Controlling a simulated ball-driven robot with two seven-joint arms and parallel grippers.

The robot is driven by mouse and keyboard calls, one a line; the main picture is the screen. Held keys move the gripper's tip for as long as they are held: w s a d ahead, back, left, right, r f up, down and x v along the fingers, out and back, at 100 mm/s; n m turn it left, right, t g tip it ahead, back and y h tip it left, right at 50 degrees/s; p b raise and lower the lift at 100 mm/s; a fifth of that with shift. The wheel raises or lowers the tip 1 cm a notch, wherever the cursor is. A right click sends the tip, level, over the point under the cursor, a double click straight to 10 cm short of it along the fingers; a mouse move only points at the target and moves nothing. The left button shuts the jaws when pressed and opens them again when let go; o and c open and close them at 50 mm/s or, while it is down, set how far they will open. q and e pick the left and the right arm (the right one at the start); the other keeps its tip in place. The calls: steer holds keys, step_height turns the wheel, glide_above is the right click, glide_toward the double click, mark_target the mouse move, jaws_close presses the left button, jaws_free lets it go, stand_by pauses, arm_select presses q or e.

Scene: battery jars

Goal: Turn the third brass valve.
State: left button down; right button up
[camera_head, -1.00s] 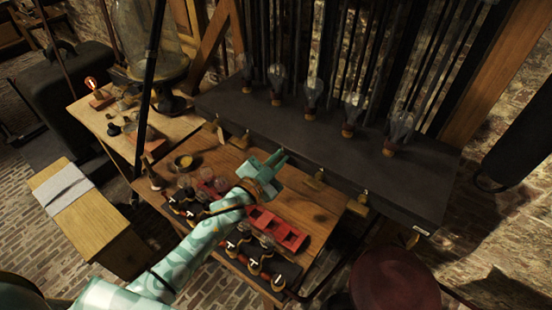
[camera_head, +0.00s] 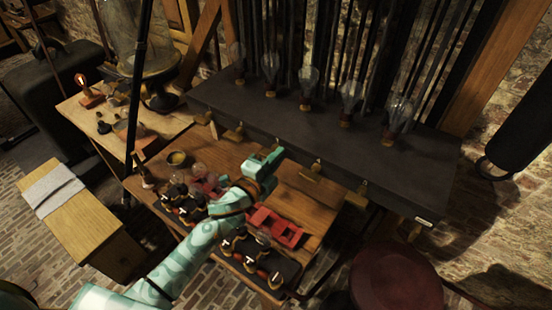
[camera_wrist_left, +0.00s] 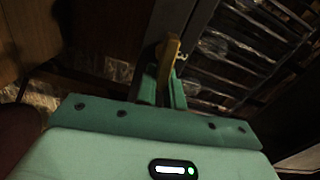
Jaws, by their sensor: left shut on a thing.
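A row of brass valves runs along the front edge of the dark bench (camera_head: 330,145). To the left of my left gripper (camera_head: 273,155) are a first valve (camera_head: 205,119) and a second valve (camera_head: 234,132). To its right are two more, a nearer one (camera_head: 313,171) and a farther one (camera_head: 356,195). My left gripper is at the third position from the left and covers that valve in the head view. In the left wrist view, a brass lever, the third valve (camera_wrist_left: 171,50), stands between its shut fingers. My right gripper is not in view.
Glass bulbs on brass bases (camera_head: 306,85) stand on the bench. Below it, a wooden table (camera_head: 312,198) holds a red tray (camera_head: 275,226) and several jars (camera_head: 183,200), close under my left arm. A dark red round seat (camera_head: 395,280) is at lower right.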

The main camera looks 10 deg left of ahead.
arm_select(q)
steer(key=shift+f+m, duration=0.25)
steer(key=shift+m, duration=0.35)
steer(key=c, duration=1.5)
jaws_free()
steer(key=shift+s, duration=0.1)
steer(key=b+v, duration=0.2)
steer(key=v, duration=1.4)
steer(key=shift+s+r, duration=0.1)
